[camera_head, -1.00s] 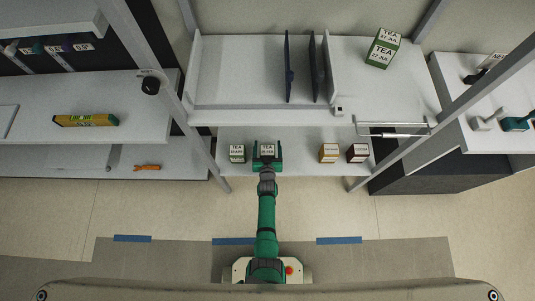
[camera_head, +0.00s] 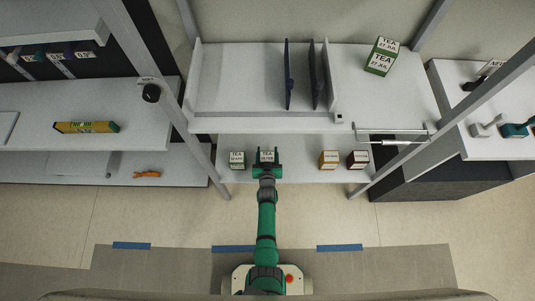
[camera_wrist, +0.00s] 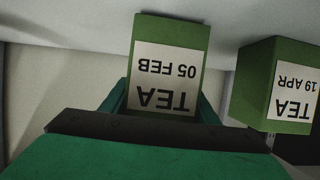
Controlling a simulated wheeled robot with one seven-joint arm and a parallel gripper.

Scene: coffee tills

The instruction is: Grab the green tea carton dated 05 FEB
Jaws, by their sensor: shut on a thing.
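The green tea carton dated 05 FEB (camera_wrist: 168,72) stands between my gripper's fingers in the wrist view, its label upside down. It also shows in the head view (camera_head: 267,156), where its date is too small to read. My gripper (camera_head: 267,167) is shut on this carton, with a green finger on each side. In the head view it is at the lower shelf; I cannot tell whether the carton touches the shelf. A second green tea carton, dated 19 APR (camera_wrist: 290,85), is close by on the right in the wrist view.
A green carton (camera_head: 237,160) stands just left of the held one on the lower shelf (camera_head: 300,170). An orange carton (camera_head: 329,160) and a brown carton (camera_head: 358,160) stand to the right. A large TEA 27 JUL carton (camera_head: 382,57) is on the upper shelf, which overhangs behind.

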